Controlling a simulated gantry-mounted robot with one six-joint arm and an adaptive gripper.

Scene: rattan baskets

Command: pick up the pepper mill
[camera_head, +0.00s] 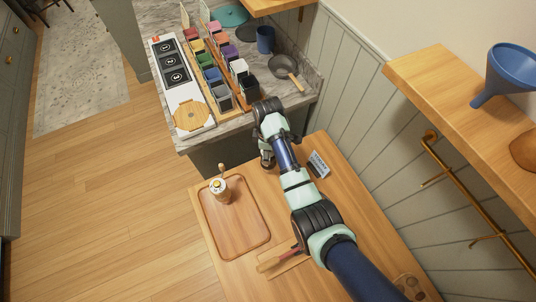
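The pepper mill (219,191) is a small light-wood mill with a pale top and a raised crank knob. It stands upright on a brown wooden tray (248,240), near the tray's upper left end. My gripper (267,162) hangs over the far edge of the wooden table, to the right of the mill and apart from it. It is small and partly hidden by my arm, so whether its fingers are open or shut does not show.
A small grey printed box or card (318,164) lies right of my arm. A red-and-wood handled item (276,261) lies partly under the arm. Beyond is a marble counter (189,142) with colourful boxes, a blue cup (265,39) and a pan (285,66). A shelf (450,90) juts from the right wall.

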